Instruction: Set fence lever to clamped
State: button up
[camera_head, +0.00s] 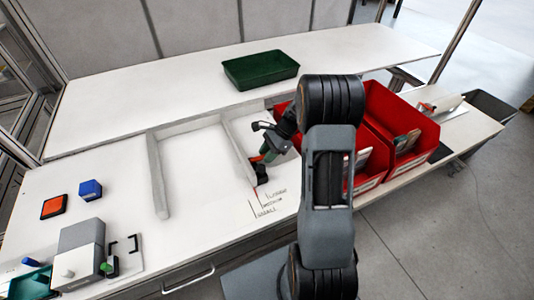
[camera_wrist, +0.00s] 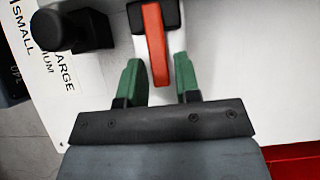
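The red lever (camera_wrist: 155,40) shows at the top middle of the wrist view, on a dark mount on a white bar, the fence (camera_wrist: 176,40). My gripper (camera_wrist: 159,76) is open, its two green fingertips on either side of the lever's near end, with a visible gap on each side. In the head view my gripper (camera_head: 268,150) is over the right-hand white fence bar (camera_head: 238,150), partly hidden by my arm. The lever is too small there to make out clearly. Whether the lever stands at clamped cannot be told.
A black knob (camera_wrist: 55,30) is left of the lever, beside printed size labels (camera_wrist: 50,60). Red bins (camera_head: 400,130) stand right of my arm. A green tray (camera_head: 262,70) is at the back. A blue block (camera_head: 90,190) and orange pad (camera_head: 54,206) lie left.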

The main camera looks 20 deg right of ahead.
jog(key=shift+o, duration=1)
jog(key=v, duration=1.3)
jog(key=shift+d+r, duration=0.25)
jog(key=shift+r, duration=0.05)
